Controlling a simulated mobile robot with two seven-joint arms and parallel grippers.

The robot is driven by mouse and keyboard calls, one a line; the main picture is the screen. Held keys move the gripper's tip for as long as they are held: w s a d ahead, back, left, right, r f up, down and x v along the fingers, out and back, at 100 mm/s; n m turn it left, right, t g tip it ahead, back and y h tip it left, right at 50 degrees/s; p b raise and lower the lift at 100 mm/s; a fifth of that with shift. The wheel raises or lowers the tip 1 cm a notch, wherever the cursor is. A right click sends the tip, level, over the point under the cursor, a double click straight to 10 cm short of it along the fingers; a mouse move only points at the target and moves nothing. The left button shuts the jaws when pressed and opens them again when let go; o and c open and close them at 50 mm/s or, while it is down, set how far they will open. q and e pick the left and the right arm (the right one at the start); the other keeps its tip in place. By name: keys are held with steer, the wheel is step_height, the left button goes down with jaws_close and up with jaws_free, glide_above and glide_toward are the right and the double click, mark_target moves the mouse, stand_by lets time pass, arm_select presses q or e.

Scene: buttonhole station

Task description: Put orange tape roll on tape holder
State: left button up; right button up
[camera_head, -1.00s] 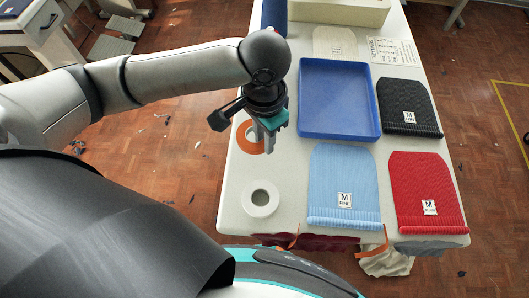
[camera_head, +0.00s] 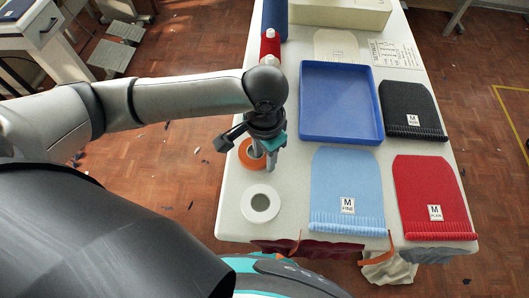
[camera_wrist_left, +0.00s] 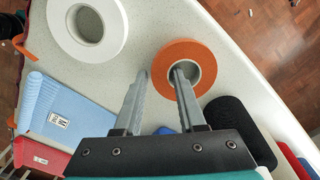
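The orange tape roll (camera_head: 248,158) lies flat on the left edge of the table, partly hidden by my left gripper (camera_head: 263,168). I cannot pick out a tape holder with certainty. My right gripper is not in view.
A white tape roll (camera_head: 260,203) lies just nearer. A blue tray (camera_head: 340,102), a light blue knit piece (camera_head: 345,185) and a red one (camera_head: 430,185) lie to the right. Dark, red and blue cylinders stand behind, including a black one (camera_wrist_left: 236,122).

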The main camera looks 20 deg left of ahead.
arm_select(q)
steer(key=shift+o, duration=1)
steer(key=shift+r, duration=0.15)
